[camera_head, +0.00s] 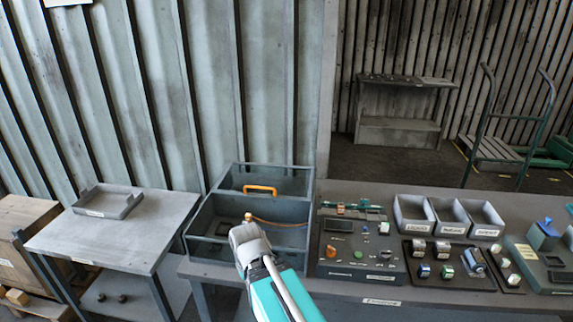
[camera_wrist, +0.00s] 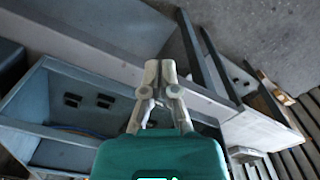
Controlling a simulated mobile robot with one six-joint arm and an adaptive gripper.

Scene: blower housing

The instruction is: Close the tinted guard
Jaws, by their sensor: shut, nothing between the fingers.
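A grey open-topped housing (camera_head: 200,243) stands on the bench left of centre in the head view. A panel with an orange handle (camera_head: 260,190) stands raised at its back; I take it to be the tinted guard (camera_head: 290,183), though its tint is hard to make out. The inside of the housing is exposed. My gripper (camera_head: 248,232) is over the front of the housing, apart from the orange handle, and hides part of the interior. In the wrist view my gripper (camera_wrist: 160,68) has its fingers together and empty, with the housing (camera_wrist: 60,135) at left.
A thin orange strip (camera_head: 280,223) crosses inside the housing. A control panel (camera_head: 355,250), grey bins (camera_head: 450,217) and part trays (camera_head: 440,262) fill the bench to the right. A side table with a shallow tray (camera_head: 107,201) is at left. A ribbed wall stands behind.

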